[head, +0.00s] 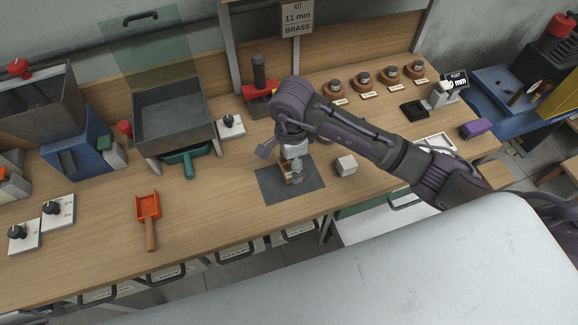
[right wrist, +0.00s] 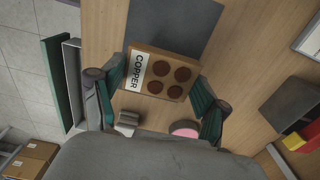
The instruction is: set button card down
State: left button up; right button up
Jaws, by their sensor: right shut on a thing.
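The button card (right wrist: 158,74) is a tan card with a white COPPER label and several brown round buttons. In the right wrist view it lies between the green finger pads of my right gripper (right wrist: 160,88), which is shut on its sides. In the head view my right gripper (head: 293,172) holds the card at the dark grey mat (head: 308,187), largely hiding the card. The mat also shows in the right wrist view (right wrist: 178,22), behind the card. I cannot tell whether the card touches the mat. My left gripper is not in view.
An orange scoop (head: 148,207) lies to the left, and a grey hopper (head: 173,108) stands behind. Several round pieces (head: 363,79) line the back. A sign (head: 297,18) reads 11 mm BRASS.

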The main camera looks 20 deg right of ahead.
aim_at(290, 166)
jog(key=shift+a+f, duration=0.15)
jog(key=shift+a, duration=0.1)
notch_tip(290, 166, down, 3)
jog(key=shift+f+p, duration=0.15)
jog(key=shift+p, duration=0.6)
jog(key=shift+f, duration=0.25)
jog(key=shift+w+f, duration=0.1)
jog(key=shift+f, duration=0.15)
jog(key=o, duration=1.1)
jog(key=shift+o, duration=0.2)
